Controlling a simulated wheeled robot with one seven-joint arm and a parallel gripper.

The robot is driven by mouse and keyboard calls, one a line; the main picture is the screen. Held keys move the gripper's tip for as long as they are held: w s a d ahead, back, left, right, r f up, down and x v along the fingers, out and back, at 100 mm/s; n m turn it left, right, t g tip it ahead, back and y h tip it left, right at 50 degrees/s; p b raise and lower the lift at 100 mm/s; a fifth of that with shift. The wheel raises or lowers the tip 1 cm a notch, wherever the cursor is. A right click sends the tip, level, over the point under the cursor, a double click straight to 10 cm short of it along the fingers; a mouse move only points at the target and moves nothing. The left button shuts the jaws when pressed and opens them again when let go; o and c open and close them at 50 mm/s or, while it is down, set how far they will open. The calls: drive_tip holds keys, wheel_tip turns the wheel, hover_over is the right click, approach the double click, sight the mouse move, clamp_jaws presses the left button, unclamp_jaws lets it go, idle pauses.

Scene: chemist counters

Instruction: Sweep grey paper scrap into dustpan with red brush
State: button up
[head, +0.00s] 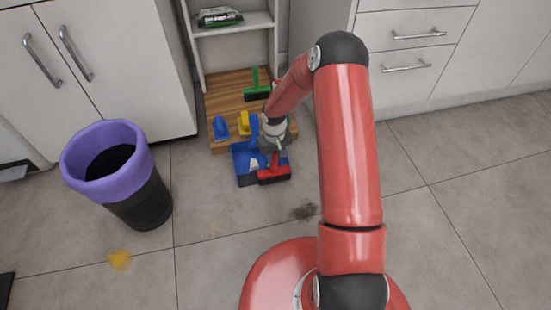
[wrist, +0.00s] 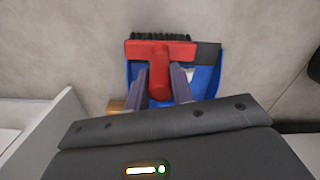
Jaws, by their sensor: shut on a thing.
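The red brush (head: 274,175) is in my gripper (head: 271,146), over the front right part of the blue dustpan (head: 241,168). In the wrist view the two fingers of my gripper (wrist: 160,84) are closed on the handle of the red brush (wrist: 160,52), and its dark bristles point away. The blue dustpan (wrist: 207,84) lies beneath it with a dark lip. A small pale grey scrap (head: 254,162) shows inside the pan behind the brush; a bit of it also shows in the wrist view (wrist: 189,72). I cannot tell whether the bristles touch the pan.
A wooden shelf base (head: 228,92) behind holds a green brush (head: 257,88) and blue and yellow tools. A bin with a purple rim (head: 75,165) stands left. A dark smudge (head: 303,211) and a yellow patch (head: 119,260) lie on open floor.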

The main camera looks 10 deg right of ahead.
drive_tip(key=shift+w, duration=0.25)
drive_tip(key=shift+w+r, duration=0.15)
drive_tip(key=shift+w, duration=0.45)
drive_tip(key=shift+w+r, duration=0.15)
drive_tip(key=shift+w, duration=0.4)
drive_tip(key=shift+w, duration=0.8)
